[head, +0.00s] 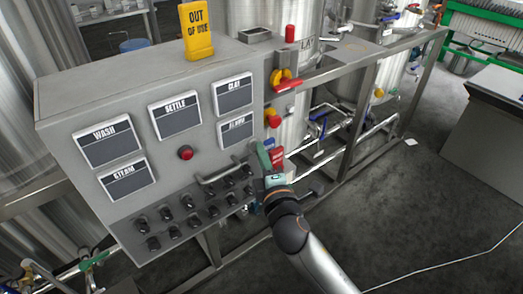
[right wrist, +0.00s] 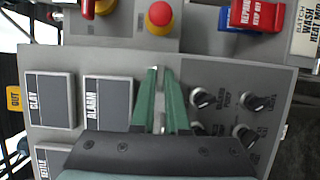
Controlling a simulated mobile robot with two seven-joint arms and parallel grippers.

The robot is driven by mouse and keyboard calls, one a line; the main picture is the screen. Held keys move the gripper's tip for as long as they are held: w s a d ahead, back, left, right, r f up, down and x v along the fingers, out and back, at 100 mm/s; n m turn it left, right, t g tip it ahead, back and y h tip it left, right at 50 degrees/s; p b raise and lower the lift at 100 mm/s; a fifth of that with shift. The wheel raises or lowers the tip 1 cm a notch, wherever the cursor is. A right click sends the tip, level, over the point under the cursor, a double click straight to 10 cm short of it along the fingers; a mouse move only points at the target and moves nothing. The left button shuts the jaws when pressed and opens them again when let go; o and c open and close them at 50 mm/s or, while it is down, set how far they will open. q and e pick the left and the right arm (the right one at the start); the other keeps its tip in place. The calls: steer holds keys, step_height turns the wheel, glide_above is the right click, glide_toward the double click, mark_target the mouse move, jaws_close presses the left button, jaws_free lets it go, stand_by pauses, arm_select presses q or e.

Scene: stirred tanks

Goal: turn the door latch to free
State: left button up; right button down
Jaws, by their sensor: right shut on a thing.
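My right gripper (head: 263,150) is at the right end of the grey control cabinet's front, below the ALARM plate. Its green fingers also show in the right wrist view (right wrist: 159,72), close together with a thin grey piece between them. I take this piece to be the door latch (right wrist: 160,112); the fingers and palm hide most of it, so its angle cannot be told. A grey bar handle (head: 220,173) sticks out of the cabinet front (head: 88,205) just left of the gripper. My left gripper is not in view.
Several black knobs (head: 187,202) sit below the gripper, and a red button (head: 185,153) is to its left. A red-and-yellow switch (head: 284,79) and a red tag (head: 277,157) are on the right side. A yellow OUT OF USE sign (head: 197,31) stands on top.

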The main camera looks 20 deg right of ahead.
stand_by(0.4)
steer(key=c, duration=0.9)
jaws_free()
